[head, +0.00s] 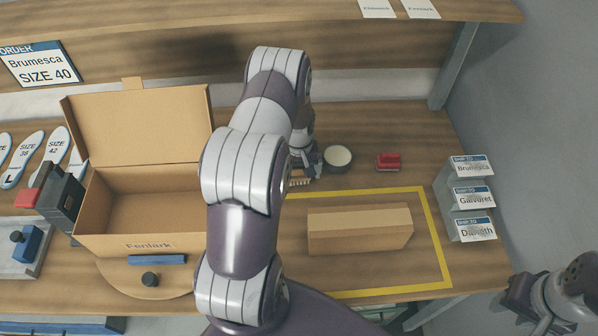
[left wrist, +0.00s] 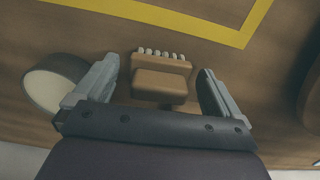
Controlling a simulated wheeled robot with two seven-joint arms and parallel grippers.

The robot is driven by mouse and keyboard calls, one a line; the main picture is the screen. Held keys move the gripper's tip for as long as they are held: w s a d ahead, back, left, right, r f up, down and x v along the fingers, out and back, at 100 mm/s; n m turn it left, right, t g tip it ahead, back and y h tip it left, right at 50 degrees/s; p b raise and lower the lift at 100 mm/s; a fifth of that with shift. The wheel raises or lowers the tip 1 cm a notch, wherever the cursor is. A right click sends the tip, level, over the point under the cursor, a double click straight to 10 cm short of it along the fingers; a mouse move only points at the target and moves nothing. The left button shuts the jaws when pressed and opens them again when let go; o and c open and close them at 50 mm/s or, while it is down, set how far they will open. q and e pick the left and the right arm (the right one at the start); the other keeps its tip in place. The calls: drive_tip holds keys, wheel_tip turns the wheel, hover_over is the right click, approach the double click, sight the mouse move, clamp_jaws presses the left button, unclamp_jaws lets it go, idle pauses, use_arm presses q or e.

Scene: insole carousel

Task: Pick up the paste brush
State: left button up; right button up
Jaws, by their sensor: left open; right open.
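The paste brush is a small brown wooden block with a row of pale bristle tufts; it lies on the bench and shows in the left wrist view (left wrist: 161,84). In the head view only part of the brush (head: 299,182) shows beside my left arm. My left gripper (head: 303,163) is open over it. In the left wrist view its two fingers stand on either side of the brush, with visible gaps. My right gripper (head: 513,296) is open and empty at the lower right, off the bench's right side.
A round pot with pale contents (head: 338,157) stands close to the left gripper. A red block-like item (head: 389,162) lies further right. A long cardboard box (head: 360,231) lies inside a yellow outline. An open Fenlark box (head: 150,240) stands left of my arm. Ship-to signs (head: 472,197) line the right edge.

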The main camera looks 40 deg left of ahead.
use_arm(q)
drive_tip(key=shift+c, duration=0.6)
drive_tip(key=c, duration=1)
drive_tip(key=shift+c, duration=0.2)
drive_tip(key=shift+r, duration=0.15)
drive_tip(key=shift+w+r+b, duration=0.1)
drive_tip(key=shift+r+b, duration=0.2)
drive_tip(key=shift+r, duration=0.1)
wheel_tip(320, 180, up, 3)
drive_tip(key=shift+f+b, duration=0.1)
drive_tip(key=shift+b, duration=0.4)
drive_tip(key=d+r+b, duration=0.2)
drive_tip(key=d+r, duration=0.5)
drive_tip(key=d, duration=0.4)
drive_tip(key=shift+d+r, duration=0.15)
drive_tip(key=shift+d, duration=0.25)
